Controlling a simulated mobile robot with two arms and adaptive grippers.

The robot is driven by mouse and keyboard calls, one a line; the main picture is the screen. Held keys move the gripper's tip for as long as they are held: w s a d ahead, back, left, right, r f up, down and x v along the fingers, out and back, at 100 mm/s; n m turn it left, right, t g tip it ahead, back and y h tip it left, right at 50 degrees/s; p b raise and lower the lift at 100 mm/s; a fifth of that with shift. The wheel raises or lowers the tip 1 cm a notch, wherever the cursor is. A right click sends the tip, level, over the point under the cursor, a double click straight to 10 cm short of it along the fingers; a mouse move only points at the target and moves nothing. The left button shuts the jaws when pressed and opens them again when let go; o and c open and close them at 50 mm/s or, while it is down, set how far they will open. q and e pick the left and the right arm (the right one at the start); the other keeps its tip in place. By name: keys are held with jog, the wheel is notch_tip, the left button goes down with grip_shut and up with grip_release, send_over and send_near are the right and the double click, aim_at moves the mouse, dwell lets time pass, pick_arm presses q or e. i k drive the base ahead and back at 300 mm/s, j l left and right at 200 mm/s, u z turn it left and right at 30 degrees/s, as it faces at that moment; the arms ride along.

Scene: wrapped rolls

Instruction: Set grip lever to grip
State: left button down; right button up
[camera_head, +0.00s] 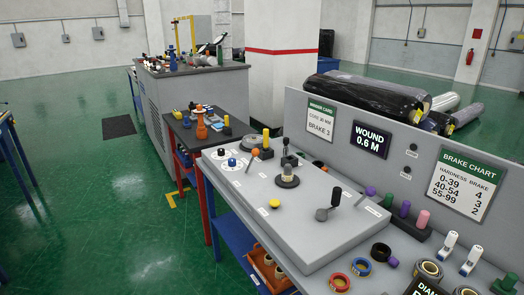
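A sloped grey control panel (262,222) stands at the middle right of the head view. Several levers and knobs are on it. One lever has an orange ball (255,152) and stands near two white dials at the panel's left. Another lever has a black handle (335,197) and rises tilted from a round grey base at the panel's right. A purple-tipped lever (370,190) is farther right. A black spindle (289,164) stands between them. The labels are too small to read, so I cannot tell which is the grip lever. Neither gripper shows.
An upright grey board behind the panel carries a "WOUND 0.6 M" display (370,140) and a brake chart (467,185). Dark wrapped rolls (375,97) lie behind it. Rings and small rolls (340,282) crowd the front right. Green floor (90,200) is open at left.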

aim_at(254, 152)
jog(key=i+j, duration=0.1)
jog(key=i, duration=0.35)
jog(key=i+j, duration=0.1)
jog(key=i, duration=0.3)
